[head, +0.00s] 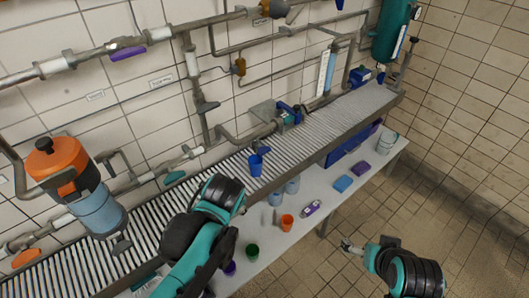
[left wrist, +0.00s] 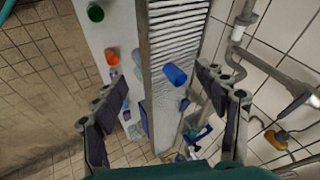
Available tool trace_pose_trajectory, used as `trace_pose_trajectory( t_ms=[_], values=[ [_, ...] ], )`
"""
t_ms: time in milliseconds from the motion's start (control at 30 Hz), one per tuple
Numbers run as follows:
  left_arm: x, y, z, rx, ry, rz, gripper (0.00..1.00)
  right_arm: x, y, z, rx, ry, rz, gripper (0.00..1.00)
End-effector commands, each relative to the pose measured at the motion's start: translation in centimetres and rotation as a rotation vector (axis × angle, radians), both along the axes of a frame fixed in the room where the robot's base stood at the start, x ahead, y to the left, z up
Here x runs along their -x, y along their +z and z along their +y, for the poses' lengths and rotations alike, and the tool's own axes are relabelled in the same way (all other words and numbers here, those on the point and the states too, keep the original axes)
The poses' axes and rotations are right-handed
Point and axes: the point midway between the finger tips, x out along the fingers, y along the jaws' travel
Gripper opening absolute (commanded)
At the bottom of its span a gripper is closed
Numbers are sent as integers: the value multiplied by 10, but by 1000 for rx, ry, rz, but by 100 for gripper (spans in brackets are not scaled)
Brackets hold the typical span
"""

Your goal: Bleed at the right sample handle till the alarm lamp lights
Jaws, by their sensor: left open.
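My left gripper (left wrist: 162,78) is open in the left wrist view, its dark fingers spread wide. A blue cup (left wrist: 176,75) shows between the fingers, apart from both. In the head view, the blue cup (head: 256,165) stands on the slatted shelf beyond my left arm; that gripper's fingers are hidden there. My right gripper (head: 347,246) is low at right over the floor; its finger opening is too small to judge. A blue valve-like fitting (head: 289,113) sits on the wall pipe, another blue fitting (head: 360,76) farther right. I cannot tell which is the right sample handle, nor identify the alarm lamp.
The slatted shelf (head: 330,128) runs along the tiled wall under grey pipes. A lower white bench (head: 270,252) holds an orange cup (head: 287,222), a green cup (head: 252,250) and small boxes. An orange-topped blue unit (head: 60,165) stands at left. Floor is free at right.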

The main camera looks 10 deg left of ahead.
Motion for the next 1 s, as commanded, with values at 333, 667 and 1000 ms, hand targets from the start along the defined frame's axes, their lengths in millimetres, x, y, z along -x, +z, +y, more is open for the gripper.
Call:
trace_pose_trajectory(
  t_ms=[333,667,1000],
  values=[
    [-123,-11,1,-739,-452,224,72,0,-7,0,0,0,0,93],
    [-207,-45,-48,-1419,-710,518,72,0,-13,0,0,0,0,93],
    [-222,-76,-97,-1822,-747,764,72,0,-16,0,0,0,0,93]
  ],
)
